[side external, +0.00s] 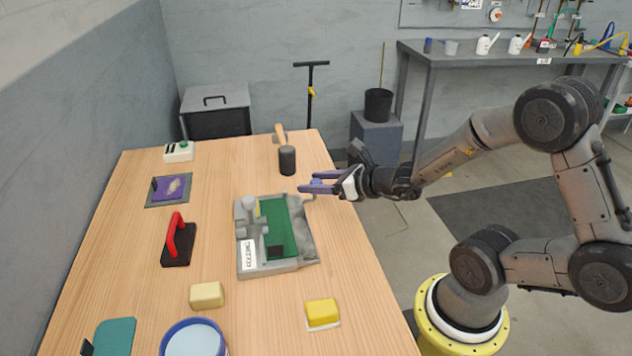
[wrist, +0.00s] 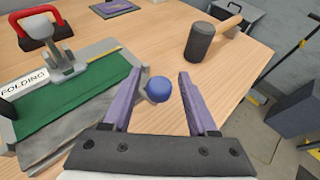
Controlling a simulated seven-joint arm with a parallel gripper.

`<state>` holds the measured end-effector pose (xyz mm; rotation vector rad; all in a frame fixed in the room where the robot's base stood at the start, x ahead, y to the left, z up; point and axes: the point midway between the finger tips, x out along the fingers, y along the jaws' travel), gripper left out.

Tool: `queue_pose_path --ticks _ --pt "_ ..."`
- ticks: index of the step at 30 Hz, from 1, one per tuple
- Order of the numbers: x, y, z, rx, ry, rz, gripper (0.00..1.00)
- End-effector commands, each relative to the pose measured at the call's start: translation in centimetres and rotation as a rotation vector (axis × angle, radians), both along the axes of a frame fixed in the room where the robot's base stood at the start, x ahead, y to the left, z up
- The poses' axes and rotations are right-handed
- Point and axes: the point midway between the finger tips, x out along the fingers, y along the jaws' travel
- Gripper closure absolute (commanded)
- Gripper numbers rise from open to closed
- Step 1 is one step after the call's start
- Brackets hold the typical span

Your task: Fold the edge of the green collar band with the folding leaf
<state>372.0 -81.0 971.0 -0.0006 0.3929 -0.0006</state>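The folding press (side external: 275,268), labelled FOLDING, stands mid-table; its label also shows in the wrist view (wrist: 24,83). The green collar band (side external: 283,228) lies along its bed and shows at the left of the wrist view (wrist: 75,100). A grey plate, apparently the folding leaf (wrist: 65,135), lies along the band's near edge. A blue ball knob (wrist: 158,89) sits between my fingers in the wrist view, with clear gaps on both sides; its link to the leaf is hidden. My gripper (side external: 303,187) is open at the press's far right corner, its purple fingers apart.
A red-handled tool (side external: 178,243) and purple cloth on a mat (side external: 168,190) lie left of the press. Yellow blocks (side external: 322,312) (side external: 206,295) and a blue-rimmed tub (side external: 193,340) are nearer. Table right of the press is bare.

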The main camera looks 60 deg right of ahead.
Motion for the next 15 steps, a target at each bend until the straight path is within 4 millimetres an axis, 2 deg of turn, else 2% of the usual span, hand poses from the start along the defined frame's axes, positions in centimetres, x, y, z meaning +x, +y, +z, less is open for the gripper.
queue_pose_path --ticks 1,9,15 --pt "-0.01 0.00 0.01 0.000 0.000 0.000 0.52" --pt "-0.01 -0.01 0.02 0.000 0.000 0.000 1.00" --pt "-0.02 -0.02 0.03 0.001 0.000 -0.001 1.00"
